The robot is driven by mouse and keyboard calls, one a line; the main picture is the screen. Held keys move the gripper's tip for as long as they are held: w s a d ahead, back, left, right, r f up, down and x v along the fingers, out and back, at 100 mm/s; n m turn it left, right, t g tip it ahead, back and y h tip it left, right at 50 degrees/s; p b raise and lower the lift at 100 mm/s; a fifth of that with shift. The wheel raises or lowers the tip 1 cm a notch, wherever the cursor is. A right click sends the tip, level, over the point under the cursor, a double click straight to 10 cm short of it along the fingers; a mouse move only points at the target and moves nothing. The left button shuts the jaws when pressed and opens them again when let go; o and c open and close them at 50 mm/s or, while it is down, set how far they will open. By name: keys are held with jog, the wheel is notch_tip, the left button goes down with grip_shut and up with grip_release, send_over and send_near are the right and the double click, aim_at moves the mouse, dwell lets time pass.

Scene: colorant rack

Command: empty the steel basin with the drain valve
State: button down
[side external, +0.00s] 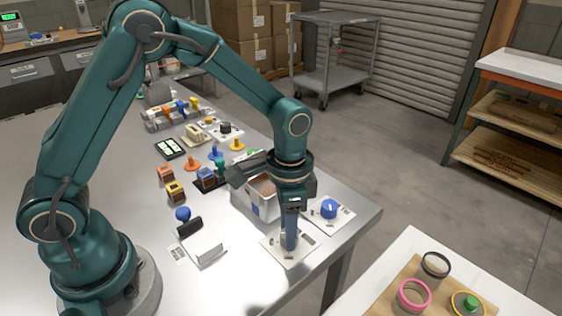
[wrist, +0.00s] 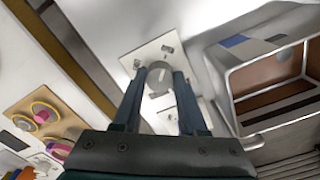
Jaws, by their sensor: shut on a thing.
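The steel basin (side external: 240,198) stands near the table's right edge, with a small blue patch on its side. In the wrist view the basin (wrist: 225,82) is at the right, its inside brown. My gripper (side external: 290,246) points down beside the basin, over a white plate (side external: 272,245). In the wrist view my gripper (wrist: 159,84) has its two fingers on either side of a round grey knob (wrist: 159,72) on that plate, and is shut on it. The fingers hide the knob in the side view. Whether the knob is the drain valve's handle cannot be told.
A blue knob (side external: 330,208) on another white plate is close to the right of my gripper. A grey bracket (side external: 205,247) stands to the left. Several small coloured items fill the table behind. A side table (side external: 400,260) with ring-topped jars is at the front right.

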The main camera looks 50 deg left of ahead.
jog(key=shift+c, duration=2.2)
grip_release()
jog(key=shift+r, duration=2.65)
